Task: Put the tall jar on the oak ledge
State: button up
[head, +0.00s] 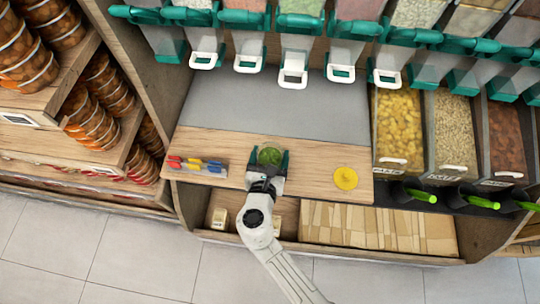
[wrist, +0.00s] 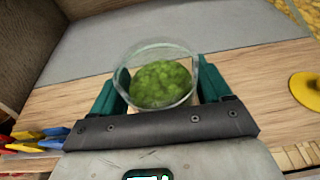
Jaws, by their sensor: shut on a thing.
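The tall jar (head: 270,156) is a clear glass jar with green contents, seen from above. It is between the fingers of my gripper (head: 268,165), which is shut on it. In the wrist view the jar (wrist: 161,78) is between the two teal fingers (wrist: 165,95), with its round rim facing up. The oak ledge (head: 310,155) is the wooden strip in front of a grey surface. The jar is over the ledge. I cannot tell whether its base touches the wood.
On the ledge, a rack of red, yellow and blue pieces (head: 197,165) is to the left and a yellow disc (head: 345,178) to the right. Dispensers with white handles (head: 293,79) hang behind. Bins of dry food (head: 398,125) stand at right. Bare ledge shows beside the jar.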

jog(key=shift+f, duration=0.1)
jog(key=o, duration=1.4)
